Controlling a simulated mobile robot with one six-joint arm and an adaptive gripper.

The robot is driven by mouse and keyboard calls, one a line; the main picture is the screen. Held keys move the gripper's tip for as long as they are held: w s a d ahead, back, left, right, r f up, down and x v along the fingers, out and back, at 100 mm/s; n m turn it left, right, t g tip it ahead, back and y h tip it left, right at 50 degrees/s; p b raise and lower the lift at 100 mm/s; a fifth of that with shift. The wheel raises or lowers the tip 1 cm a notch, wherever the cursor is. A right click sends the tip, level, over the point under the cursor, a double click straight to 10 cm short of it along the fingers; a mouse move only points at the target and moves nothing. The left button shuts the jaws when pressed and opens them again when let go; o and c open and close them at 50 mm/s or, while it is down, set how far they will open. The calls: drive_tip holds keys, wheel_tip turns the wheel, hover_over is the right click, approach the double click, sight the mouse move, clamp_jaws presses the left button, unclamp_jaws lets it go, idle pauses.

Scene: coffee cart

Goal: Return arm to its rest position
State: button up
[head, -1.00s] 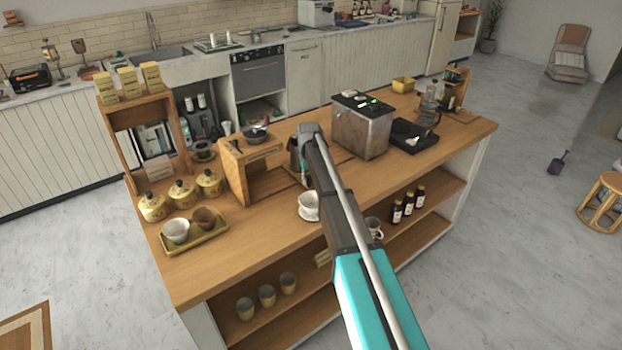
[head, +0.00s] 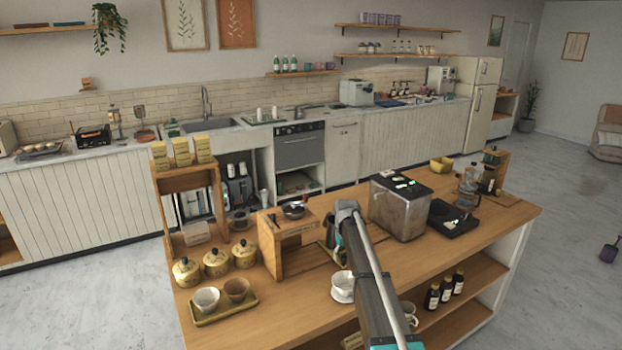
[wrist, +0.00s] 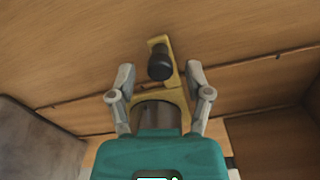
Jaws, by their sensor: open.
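My arm reaches from the bottom of the head view over the wooden cart (head: 440,262). Its end hangs beside a dark kettle-like vessel (head: 330,231), partly hidden behind the arm, between the small wooden stand and the metal machine. In the wrist view my gripper (wrist: 160,72) is open, its two grey fingers spread apart. A tan bracket-like piece with a black knob (wrist: 160,64) shows between and beyond the fingertips. A dark rounded body (wrist: 157,114) shows nearer the palm. I cannot tell whether the fingers touch either one.
A wooden stand (head: 270,250) is left of the arm. A metal machine (head: 402,212) and black scale (head: 452,218) are right. A white cup (head: 342,285) sits close to the arm. Yellow jars (head: 216,263) and a cup tray (head: 226,312) are at left.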

drive_tip(key=shift+s+r+p, duration=0.1)
drive_tip(key=shift+r+p, duration=3.65)
drive_tip(key=shift+r, duration=0.35)
drive_tip(key=shift+r+p, duration=0.3)
